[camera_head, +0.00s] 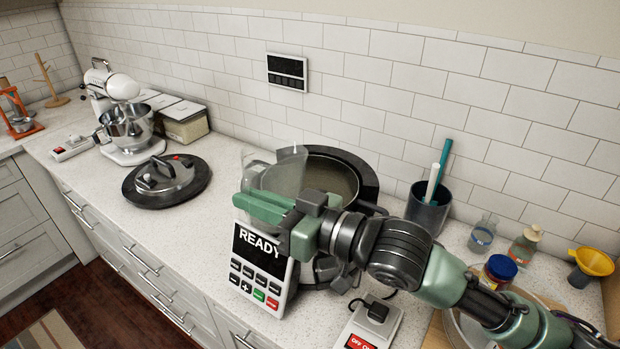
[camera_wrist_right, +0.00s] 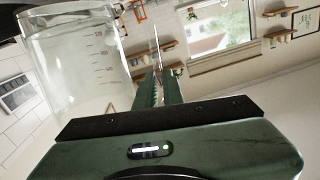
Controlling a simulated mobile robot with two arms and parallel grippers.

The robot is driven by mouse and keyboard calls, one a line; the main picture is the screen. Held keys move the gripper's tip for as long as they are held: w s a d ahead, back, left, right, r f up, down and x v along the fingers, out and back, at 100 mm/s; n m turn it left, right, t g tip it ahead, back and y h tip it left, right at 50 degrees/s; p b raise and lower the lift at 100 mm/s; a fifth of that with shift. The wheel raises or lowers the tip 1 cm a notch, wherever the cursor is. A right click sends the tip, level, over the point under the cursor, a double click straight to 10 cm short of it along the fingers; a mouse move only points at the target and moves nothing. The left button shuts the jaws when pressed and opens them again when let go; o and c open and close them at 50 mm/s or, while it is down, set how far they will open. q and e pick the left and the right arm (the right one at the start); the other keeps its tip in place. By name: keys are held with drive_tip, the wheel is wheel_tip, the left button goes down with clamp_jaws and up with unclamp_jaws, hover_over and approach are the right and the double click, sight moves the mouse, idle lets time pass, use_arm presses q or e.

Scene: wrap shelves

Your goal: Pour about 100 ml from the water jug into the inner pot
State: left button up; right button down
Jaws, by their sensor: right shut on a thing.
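The clear water jug (camera_head: 283,173) is held up at the front left of the cooker, its far side overlapping the pot opening in the head view. It looks somewhat tilted. Its printed scale shows in the right wrist view (camera_wrist_right: 75,62); I cannot tell the water level. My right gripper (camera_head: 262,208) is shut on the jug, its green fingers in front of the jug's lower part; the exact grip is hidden. The inner pot (camera_head: 335,182) sits open in the dark round cooker; its near side is hidden by my arm. My left gripper is not in view.
The cooker's panel (camera_head: 262,262) reads READY. The dark lid (camera_head: 166,184) lies on the counter to the left. A switch box (camera_head: 367,325) is in front.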

drive_tip(key=w+d+r+m, duration=0.5)
drive_tip(key=w+m, duration=0.4)
drive_tip(key=m, duration=0.1)
drive_tip(key=shift+w+r+g+p, duration=0.2)
drive_tip(key=shift+w+g+p, duration=0.15)
drive_tip(key=shift+w+g, duration=0.05)
idle(0.4)
drive_tip(key=shift+w+d+m+b, duration=0.45)
drive_tip(key=shift+w+m, duration=0.35)
drive_tip(key=shift+m, duration=0.1)
drive_tip(key=shift+w+d+m, duration=0.3)
drive_tip(key=shift+w, duration=0.3)
drive_tip(key=shift+s, duration=0.35)
drive_tip(key=shift+w, duration=0.1)
